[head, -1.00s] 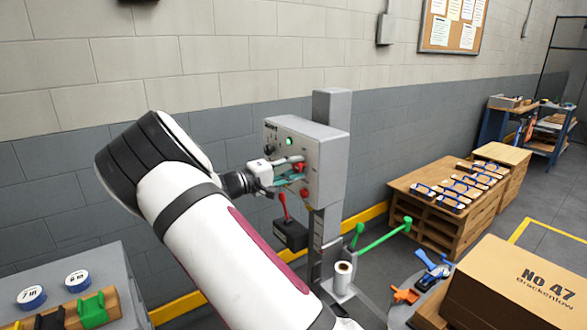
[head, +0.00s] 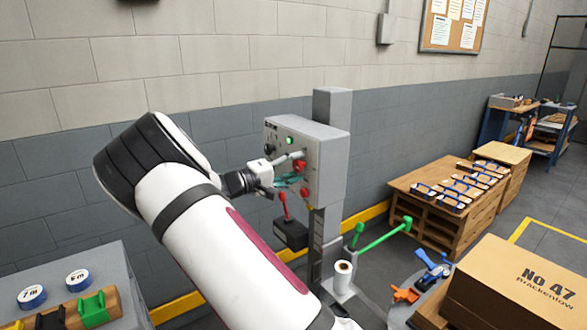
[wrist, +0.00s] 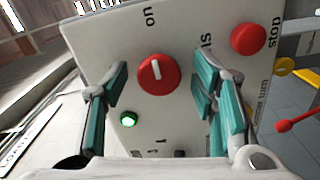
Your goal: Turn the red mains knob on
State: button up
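The red mains knob (wrist: 158,74) is on the front of the grey control box (head: 330,165). In the wrist view its white mark points toward the printed "on". My gripper (wrist: 162,68) is open, with one teal-padded finger on each side of the knob and visible gaps to it. In the head view my gripper (head: 296,170) is at the panel's front, and the knob (head: 300,166) shows partly behind the fingers. A green lamp (wrist: 128,118) is lit on the panel; it also shows in the head view (head: 289,141).
A red stop button (wrist: 248,38) sits beside the knob on the panel. A red-handled lever (head: 284,206) and green bars (head: 382,240) stand below and right of the box. A grey bench (head: 95,260) is at lower left, a cardboard box (head: 520,285) at lower right.

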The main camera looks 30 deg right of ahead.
jog(key=a, duration=1.2)
jog(key=shift+s, duration=0.25)
jog(key=s+d+g+y, duration=0.2)
jog(key=s+y, duration=0.8)
jog(key=s, duration=0.6)
jog(key=s+a+r+n+t+y, duration=0.1)
jog(key=s+a+r+t+y, duration=0.1)
jog(key=s+a, duration=0.5)
jog(key=s+a+r+n+t+y, duration=0.1)
jog(key=s+a+r+t+y, duration=0.2)
jog(key=s, duration=1.1)
jog(key=a+t+y, duration=0.1)
jog(key=a+y, duration=0.2)
jog(key=a, duration=0.1)
jog(key=shift+s+a, duration=0.15)
jog(key=shift+s, duration=0.1)
